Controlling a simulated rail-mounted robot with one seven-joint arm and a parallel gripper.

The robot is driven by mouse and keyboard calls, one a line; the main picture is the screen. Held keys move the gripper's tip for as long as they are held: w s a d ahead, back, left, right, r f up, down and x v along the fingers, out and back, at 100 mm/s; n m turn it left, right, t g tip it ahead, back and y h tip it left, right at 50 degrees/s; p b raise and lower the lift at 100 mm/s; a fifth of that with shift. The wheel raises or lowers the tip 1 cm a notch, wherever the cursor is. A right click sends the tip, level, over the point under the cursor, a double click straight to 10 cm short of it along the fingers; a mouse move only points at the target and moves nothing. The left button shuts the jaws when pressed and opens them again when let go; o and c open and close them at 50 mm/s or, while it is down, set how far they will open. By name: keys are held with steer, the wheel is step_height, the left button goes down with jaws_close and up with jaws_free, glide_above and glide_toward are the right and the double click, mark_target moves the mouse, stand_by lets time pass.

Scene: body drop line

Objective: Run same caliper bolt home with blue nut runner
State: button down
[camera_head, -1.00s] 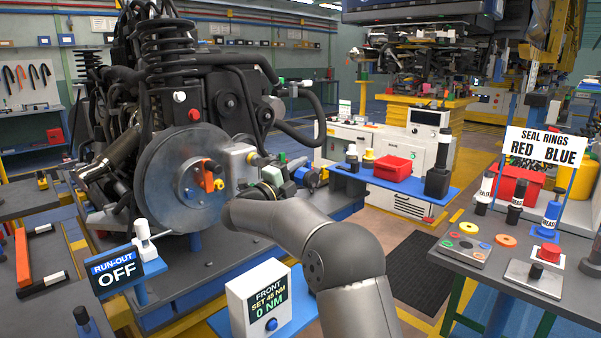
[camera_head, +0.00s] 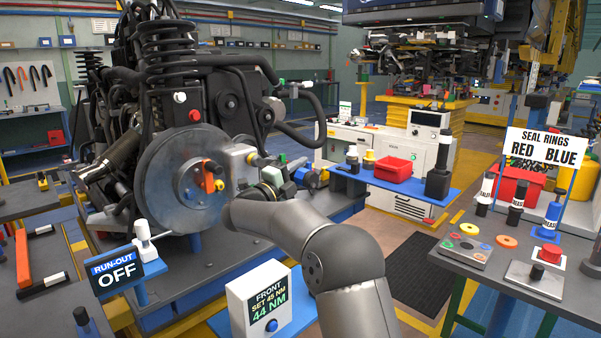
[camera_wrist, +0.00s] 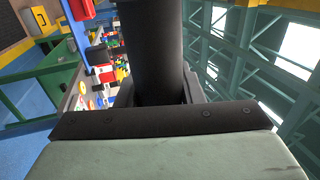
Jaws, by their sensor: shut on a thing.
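My gripper (camera_wrist: 160,92) is shut on a dark cylindrical tool body (camera_wrist: 151,45), which rises between its fingers in the wrist view. In the head view a blue part, seemingly of the nut runner (camera_head: 313,178), shows beside the brake, just beyond my bent arm. The silver caliper (camera_head: 240,160) sits at the right edge of the brake disc (camera_head: 165,185). The caliper bolt and the tool's contact with it cannot be made out, as the parts overlap there. The torque display (camera_head: 265,303) reads FRONT, SET 45 NM, 44 NM.
A RUN-OUT sign (camera_head: 117,269) reading OFF stands in front of the disc. A blue shelf (camera_head: 425,190) with a red bin (camera_head: 393,169) is right of the brake. A table (camera_head: 458,262) with seal rings and grease bottles is at the right. A dark floor mat (camera_head: 420,265) lies clear between.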

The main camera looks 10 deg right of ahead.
mark_target(315, 175)
steer(key=shift+a+r, duration=0.1)
steer(key=shift+s+d+b, duration=0.25)
steer(key=shift+s+b, duration=0.1)
steer(key=shift+b, duration=0.25)
steer(key=shift+s+d+b, duration=0.6)
steer(key=shift+s+b, duration=0.25)
steer(key=shift+b, duration=0.05)
steer(key=shift+s+d+b, duration=0.6)
steer(key=shift+s+b, duration=0.25)
steer(key=shift+b, duration=0.05)
steer(key=shift+s+d, duration=0.15)
steer(key=s+d+r+b, duration=0.5)
steer(key=s+d, duration=0.1)
steer(key=s, duration=0.3)
steer(key=shift+s+d, duration=0.3)
stand_by(0.6)
